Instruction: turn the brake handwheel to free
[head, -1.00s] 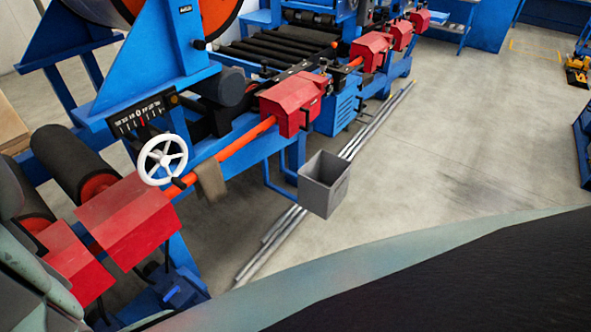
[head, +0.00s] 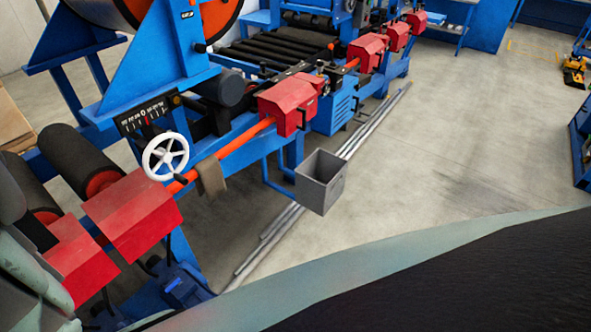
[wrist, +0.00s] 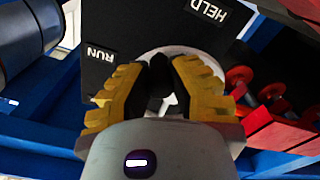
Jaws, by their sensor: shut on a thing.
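The plate carries white HELD and RUN labels; no FREE label is visible. A white arrow mark (wrist: 168,102) shows between the fingers. My gripper is not in the head view. There, a white spoked handwheel (head: 153,143) with a dark handle sits below a numbered scale, with no gripper at it.
Red boxes (wrist: 275,130) and a blue frame (wrist: 60,125) lie close around the gripper; a dark roller (wrist: 22,45) is at left. In the head view a grey bin (head: 318,192) and long metal rods (head: 262,247) are beside the blue machine. Open floor (head: 450,150) lies to the right.

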